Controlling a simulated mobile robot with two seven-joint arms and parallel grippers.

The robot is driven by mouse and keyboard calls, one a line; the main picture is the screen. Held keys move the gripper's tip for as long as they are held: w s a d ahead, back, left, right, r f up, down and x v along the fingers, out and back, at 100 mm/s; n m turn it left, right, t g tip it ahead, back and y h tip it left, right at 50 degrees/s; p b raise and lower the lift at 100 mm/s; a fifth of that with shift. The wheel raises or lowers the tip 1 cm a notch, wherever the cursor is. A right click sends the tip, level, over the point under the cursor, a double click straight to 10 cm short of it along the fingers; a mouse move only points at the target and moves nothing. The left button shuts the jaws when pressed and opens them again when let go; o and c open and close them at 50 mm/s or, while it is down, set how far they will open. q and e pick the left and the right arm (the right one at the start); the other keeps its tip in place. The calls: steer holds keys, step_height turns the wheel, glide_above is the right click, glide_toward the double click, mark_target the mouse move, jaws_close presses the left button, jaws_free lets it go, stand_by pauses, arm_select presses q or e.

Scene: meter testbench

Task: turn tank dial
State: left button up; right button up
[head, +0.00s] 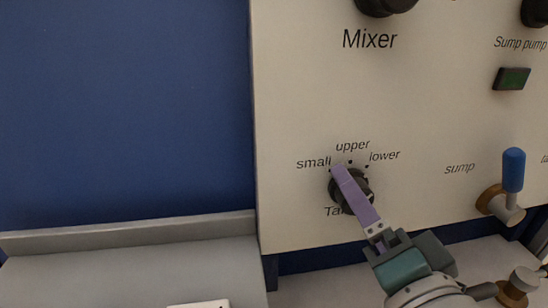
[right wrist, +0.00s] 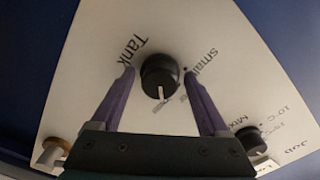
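The tank dial (head: 365,186) is a round black knob low on the pale panel, with the labels small, upper and lower above it. My right gripper (head: 341,170) reaches it from the lower right, and its purple fingers hide part of the knob and of the Tank label. In the right wrist view the dial (right wrist: 158,72) sits between the two open fingers, with a gap on each side. Its light pointer aims toward the gripper's base in that view. I cannot read its exact setting in the head view. My left gripper is not in view.
A valve with a blue handle (head: 513,170) sticks out at the right, by the sump label. The Mixer knob (head: 386,5) is above. A grey ledge (head: 120,275) lies at the lower left.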

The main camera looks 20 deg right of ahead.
steer(key=b+v, duration=0.1)
steer(key=v, duration=0.9)
steer(key=shift+b, duration=0.3)
steer(key=shift+w+a, duration=0.1)
